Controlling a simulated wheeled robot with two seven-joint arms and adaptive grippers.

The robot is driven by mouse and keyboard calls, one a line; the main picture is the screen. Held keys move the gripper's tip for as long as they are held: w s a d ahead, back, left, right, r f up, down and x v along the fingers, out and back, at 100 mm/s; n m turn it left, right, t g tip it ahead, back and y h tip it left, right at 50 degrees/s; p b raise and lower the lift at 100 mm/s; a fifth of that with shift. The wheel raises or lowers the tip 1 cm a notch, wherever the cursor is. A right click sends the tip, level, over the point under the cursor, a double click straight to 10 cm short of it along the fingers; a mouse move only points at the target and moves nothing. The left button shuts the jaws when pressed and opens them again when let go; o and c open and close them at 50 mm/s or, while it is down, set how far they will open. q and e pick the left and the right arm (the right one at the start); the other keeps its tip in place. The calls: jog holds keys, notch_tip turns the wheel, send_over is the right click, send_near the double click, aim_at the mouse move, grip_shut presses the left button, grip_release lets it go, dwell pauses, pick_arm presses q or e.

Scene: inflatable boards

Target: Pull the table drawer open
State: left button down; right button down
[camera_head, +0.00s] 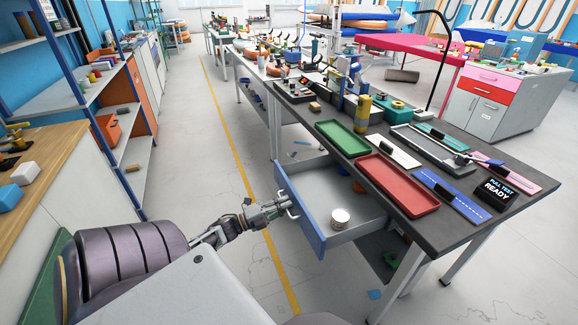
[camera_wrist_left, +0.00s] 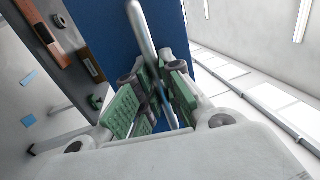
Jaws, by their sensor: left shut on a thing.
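The table drawer (camera_head: 337,239) is grey with a blue front (camera_head: 299,208) and stands out from under the dark-topped table (camera_head: 443,235). My left gripper (camera_head: 287,205) is at the drawer front, shut on the handle. In the left wrist view the metal handle bar (camera_wrist_left: 141,32) runs between the green finger pads of the gripper (camera_wrist_left: 160,100), against the blue front (camera_wrist_left: 105,30). My right gripper is not in view.
On the tabletop are a green tray (camera_head: 341,138), a red tray (camera_head: 397,186) and a black "PULL TEST READY" sign (camera_head: 496,190). Shelves (camera_head: 75,98) and a wooden counter (camera_head: 45,165) stand at left. The floor (camera_head: 185,150) between is mostly clear.

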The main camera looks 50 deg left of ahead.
pick_arm(q)
jog(key=shift+s+f, duration=0.1)
jog(key=shift+s, duration=0.2)
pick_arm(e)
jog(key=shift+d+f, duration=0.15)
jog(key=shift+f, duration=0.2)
pick_arm(q)
jog(key=c, duration=1.8)
grip_release()
jog(key=shift+a, duration=0.1)
jog(key=shift+s, duration=0.1)
jog(key=shift+v, duration=5.9)
